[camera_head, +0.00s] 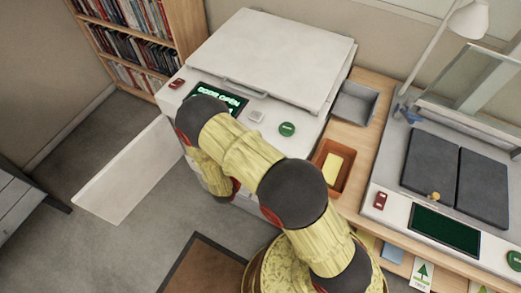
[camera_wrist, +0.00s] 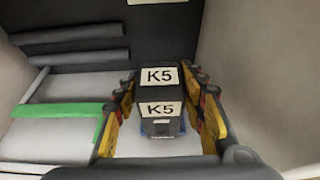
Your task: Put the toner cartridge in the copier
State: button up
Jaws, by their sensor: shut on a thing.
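The toner cartridge (camera_wrist: 160,92) is a black block with two white "K5" labels, in the middle of the wrist view. My gripper (camera_wrist: 158,84) is shut on it, with one yellow finger along each side. The cartridge is inside the copier's open front bay, facing a dark back wall (camera_wrist: 190,45); whether it touches the wall cannot be told. In the head view the white copier (camera_head: 270,55) has its lid down and its front door (camera_head: 125,172) swung open to the left. Its screen (camera_head: 220,98) reads "DOOR OPEN". My arm hides the bay and gripper there.
Dark rollers (camera_wrist: 70,45) and a green bar (camera_wrist: 60,124) lie left of the cartridge in the bay. A pale wall (camera_wrist: 255,70) is close on the right. An orange tray (camera_head: 323,180) and a grey bin (camera_head: 354,101) stand right of the copier.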

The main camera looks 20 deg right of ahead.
jog(key=b+x, duration=0.1)
jog(key=x, duration=0.2)
jog(key=shift+w+d+f, duration=0.1)
jog(key=shift+f, duration=0.1)
jog(key=shift+f+b, duration=0.2)
jog(key=shift+b, duration=0.1)
jog(key=o, duration=1.5)
jog(key=shift+c, duration=0.2)
